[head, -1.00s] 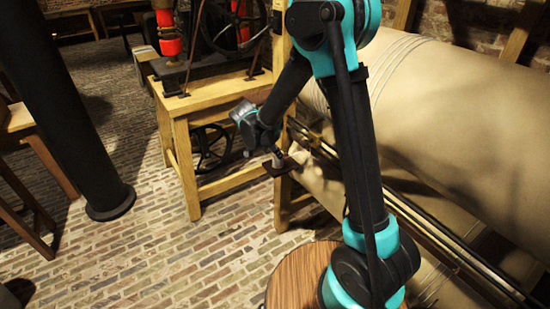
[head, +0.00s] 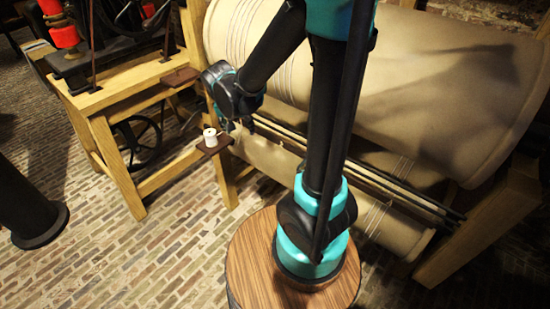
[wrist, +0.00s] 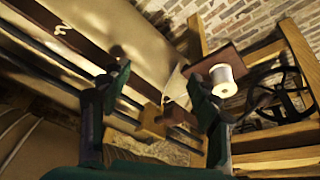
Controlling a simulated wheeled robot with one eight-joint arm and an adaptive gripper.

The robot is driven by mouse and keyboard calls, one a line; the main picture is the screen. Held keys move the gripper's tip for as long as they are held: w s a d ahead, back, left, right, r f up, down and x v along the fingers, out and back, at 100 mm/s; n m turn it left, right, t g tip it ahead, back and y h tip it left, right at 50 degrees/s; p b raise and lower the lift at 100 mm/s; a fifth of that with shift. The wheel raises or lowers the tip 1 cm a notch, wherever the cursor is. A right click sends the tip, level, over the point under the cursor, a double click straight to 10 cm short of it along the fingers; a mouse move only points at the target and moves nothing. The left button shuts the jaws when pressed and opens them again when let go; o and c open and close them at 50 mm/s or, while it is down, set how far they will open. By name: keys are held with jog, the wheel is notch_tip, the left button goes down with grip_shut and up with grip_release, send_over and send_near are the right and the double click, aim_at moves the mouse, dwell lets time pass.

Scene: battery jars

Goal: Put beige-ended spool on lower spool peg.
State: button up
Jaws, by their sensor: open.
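The pale spool with beige ends (head: 210,138) stands upright on the lower brown ledge (head: 220,145), which juts from the wooden post. Whether a peg runs through the spool is hidden. My gripper (head: 239,125) is open and empty, a little up and to the right of the spool in the head view. In the wrist view my gripper's fingers (wrist: 160,78) are spread apart. The spool (wrist: 224,82) shows there beyond the right finger, outside the gap, close to it in the picture. A second brown ledge (head: 180,76) sits higher on the post and looks empty.
The wooden machine frame (head: 130,185) stands left of the ledges. A big beige cloth roll (head: 300,70) and dark rods (head: 400,190) lie behind and to the right of my arm.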

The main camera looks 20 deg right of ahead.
jog(key=s+d+f+n+y, duration=0.1)
jog(key=s+d+n, duration=0.1)
jog(key=s+d, duration=0.2)
jog(key=s+d+f+n+y, duration=0.1)
jog(key=s+d, duration=0.4)
jog(key=s, duration=0.5)
jog(key=shift+s+f+n+t, duration=0.3)
jog(key=shift+s+f+n, duration=0.1)
jog(key=shift+f+n, duration=0.25)
